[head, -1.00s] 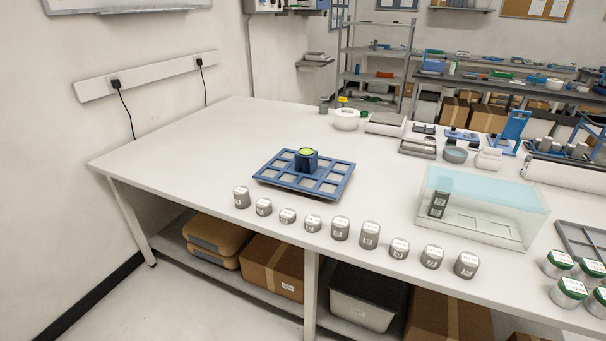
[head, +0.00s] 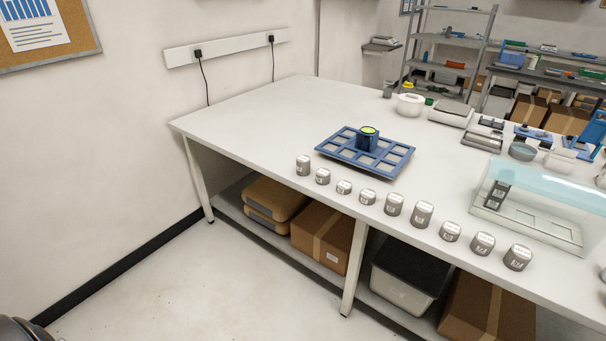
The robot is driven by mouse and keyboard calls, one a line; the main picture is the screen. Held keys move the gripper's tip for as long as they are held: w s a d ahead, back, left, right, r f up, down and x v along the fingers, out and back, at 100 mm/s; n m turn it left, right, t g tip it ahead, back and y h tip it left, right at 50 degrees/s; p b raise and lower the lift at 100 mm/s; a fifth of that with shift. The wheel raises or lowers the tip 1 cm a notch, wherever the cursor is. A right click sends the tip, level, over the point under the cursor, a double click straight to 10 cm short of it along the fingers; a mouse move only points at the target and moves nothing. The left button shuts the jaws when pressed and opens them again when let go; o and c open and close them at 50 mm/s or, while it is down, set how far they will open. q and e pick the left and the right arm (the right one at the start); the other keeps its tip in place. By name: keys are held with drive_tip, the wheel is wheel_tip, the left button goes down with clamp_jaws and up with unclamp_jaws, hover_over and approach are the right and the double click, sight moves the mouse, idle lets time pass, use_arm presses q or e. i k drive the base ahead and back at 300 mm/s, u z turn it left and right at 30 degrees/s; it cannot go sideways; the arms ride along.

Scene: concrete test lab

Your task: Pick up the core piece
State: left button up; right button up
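Several short grey cylinders with pale labelled tops stand upright in a row along the table's front edge. They run from a left-end cylinder (head: 303,166) past a taller one (head: 422,214) to a right-end cylinder (head: 518,257). I cannot tell which is the core piece. Behind the row lies a blue tray (head: 336,149) with pale square compartments. A blue block with a round yellow-green top (head: 368,138) stands on it. Neither of my grippers is in view.
The white table (head: 270,116) is bare left of the tray. A clear case (head: 541,205) with a dark upright piece inside stands at the right. A white round pot (head: 408,105) and devices line the back. Boxes, including a cardboard one (head: 325,236), sit beneath. Floor is clear in front.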

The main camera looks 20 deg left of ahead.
sight(303, 162)
drive_tip(key=u, duration=0.1)
drive_tip(key=k, duration=0.2)
drive_tip(key=z, duration=0.7)
drive_tip(key=i, duration=1.1)
drive_tip(key=u, duration=0.65)
